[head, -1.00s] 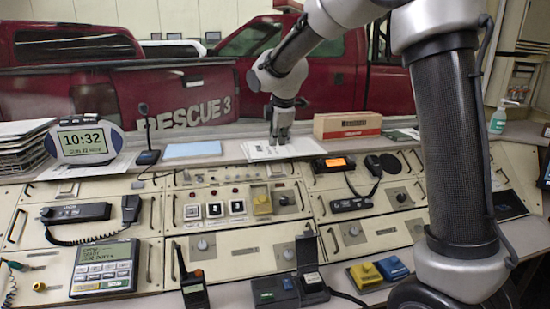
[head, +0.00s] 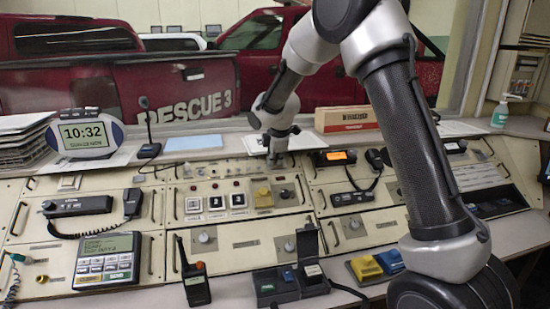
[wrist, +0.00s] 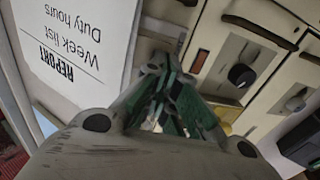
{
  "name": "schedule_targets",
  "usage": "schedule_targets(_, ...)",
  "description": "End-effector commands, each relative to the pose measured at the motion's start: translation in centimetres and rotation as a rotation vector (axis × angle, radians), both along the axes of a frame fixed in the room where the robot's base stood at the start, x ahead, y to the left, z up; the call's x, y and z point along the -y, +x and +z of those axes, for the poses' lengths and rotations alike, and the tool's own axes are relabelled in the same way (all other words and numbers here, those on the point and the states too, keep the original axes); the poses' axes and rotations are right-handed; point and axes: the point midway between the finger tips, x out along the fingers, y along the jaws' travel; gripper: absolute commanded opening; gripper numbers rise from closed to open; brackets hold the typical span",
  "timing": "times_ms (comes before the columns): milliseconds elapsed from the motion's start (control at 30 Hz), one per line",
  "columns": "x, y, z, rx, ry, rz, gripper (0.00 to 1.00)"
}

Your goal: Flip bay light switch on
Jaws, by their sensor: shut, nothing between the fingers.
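My gripper (head: 276,160) is shut and empty, pointing down over the front edge of the papers at the back of the console. It also shows in the wrist view (wrist: 155,68), its fingertips by the panel's edge. The wrist view shows a black knob (wrist: 241,75) right of the fingers. Labels are too small to read, so I cannot tell which control is the bay light switch.
Printed papers (wrist: 75,45) lie left of my fingers in the wrist view. A brown box (head: 346,118), an orange-lit unit (head: 336,157) and a desk microphone (head: 147,135) stand around the back ledge. A handheld radio (head: 195,282) stands in front.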

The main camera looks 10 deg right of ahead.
Motion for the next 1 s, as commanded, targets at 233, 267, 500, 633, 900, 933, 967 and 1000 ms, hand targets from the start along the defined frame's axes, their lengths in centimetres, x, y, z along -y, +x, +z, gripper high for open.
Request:
schedule_targets(233, 0.0, 0.0, -0.2, -0.001, 0.0, 0.0, 0.0)
schedule_targets(267, 0.0, 0.0, -0.4, -0.002, -0.001, 0.0, 0.0)
schedule_targets(500, 0.0, 0.1, -0.8, -0.002, -0.001, 0.0, 0.0)
schedule_targets(633, 0.0, 0.1, -0.6, -0.002, -0.001, 0.0, 0.0)
schedule_targets(900, 0.0, 0.1, 0.6, 0.0, 0.0, 0.0, 0.0)
schedule_targets(933, 0.0, 0.1, 0.7, 0.0, -0.001, 0.0, 0.0)
schedule_targets(967, 0.0, 0.1, 0.8, 0.0, -0.001, 0.0, 0.0)
schedule_targets(1000, 0.0, 0.1, 0.9, 0.0, -0.001, 0.0, 0.0)
